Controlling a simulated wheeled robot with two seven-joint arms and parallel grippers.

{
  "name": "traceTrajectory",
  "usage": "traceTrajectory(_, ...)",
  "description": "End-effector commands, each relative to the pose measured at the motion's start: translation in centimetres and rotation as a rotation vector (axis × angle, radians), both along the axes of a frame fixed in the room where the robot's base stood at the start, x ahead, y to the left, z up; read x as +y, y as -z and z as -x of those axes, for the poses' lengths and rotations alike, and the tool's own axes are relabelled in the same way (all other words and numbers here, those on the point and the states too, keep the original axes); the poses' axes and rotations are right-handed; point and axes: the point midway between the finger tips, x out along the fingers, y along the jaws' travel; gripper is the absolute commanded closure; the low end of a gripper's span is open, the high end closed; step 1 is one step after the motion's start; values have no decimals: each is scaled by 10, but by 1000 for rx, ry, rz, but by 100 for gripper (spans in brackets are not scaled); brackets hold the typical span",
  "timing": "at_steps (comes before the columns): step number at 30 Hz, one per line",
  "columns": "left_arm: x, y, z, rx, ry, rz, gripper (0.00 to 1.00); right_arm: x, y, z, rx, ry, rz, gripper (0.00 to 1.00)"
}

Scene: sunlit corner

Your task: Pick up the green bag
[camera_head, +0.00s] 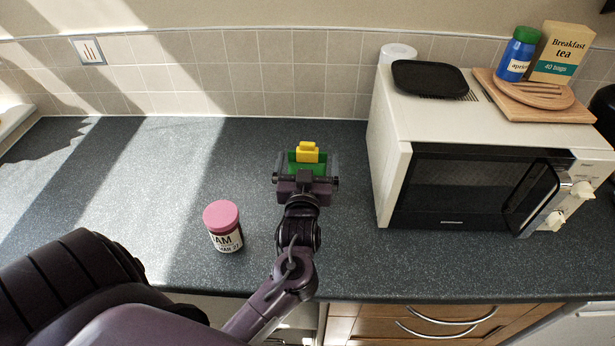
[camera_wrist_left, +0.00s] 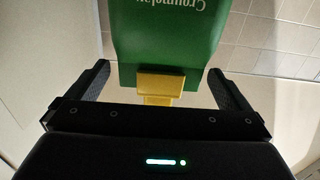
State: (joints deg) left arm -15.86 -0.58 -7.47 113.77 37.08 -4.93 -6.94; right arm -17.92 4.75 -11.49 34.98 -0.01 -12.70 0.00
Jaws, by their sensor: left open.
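The green bag (camera_head: 295,167) stands on the dark speckled worktop, left of the microwave, mostly hidden behind my left gripper (camera_head: 306,172) in the head view. A yellow clip (camera_head: 308,153) is at its top. In the left wrist view the green bag (camera_wrist_left: 165,35) has pale upside-down lettering, and the yellow clip (camera_wrist_left: 158,86) points towards the palm. My left gripper's two black fingers (camera_wrist_left: 160,82) are apart, one on each side of the clip, with gaps visible. My right gripper is not in view.
A jam jar (camera_head: 223,228) with a pink lid stands left of my left forearm. A white microwave (camera_head: 393,150) is close on the right, with a black tray (camera_head: 430,77), a wooden board (camera_head: 520,112), a blue jar (camera_head: 515,60) and a tea box (camera_head: 563,50) on top. The left worktop (camera_head: 150,170) is clear.

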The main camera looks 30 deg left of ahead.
Motion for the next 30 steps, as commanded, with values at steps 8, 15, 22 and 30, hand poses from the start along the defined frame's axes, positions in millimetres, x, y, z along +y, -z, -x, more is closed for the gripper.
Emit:
traceTrajectory(8, 18, -2, -29, 0, 0, 0, 0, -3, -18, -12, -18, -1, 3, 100)
traceTrajectory(15, 18, -1, -30, 0, 1, 1, 1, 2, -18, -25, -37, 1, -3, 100)
traceTrajectory(22, 18, -1, -30, 0, 1, 0, 31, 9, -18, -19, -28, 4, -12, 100)
traceTrajectory(30, 18, -2, -30, -2, 1, 0, 63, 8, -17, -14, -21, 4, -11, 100)
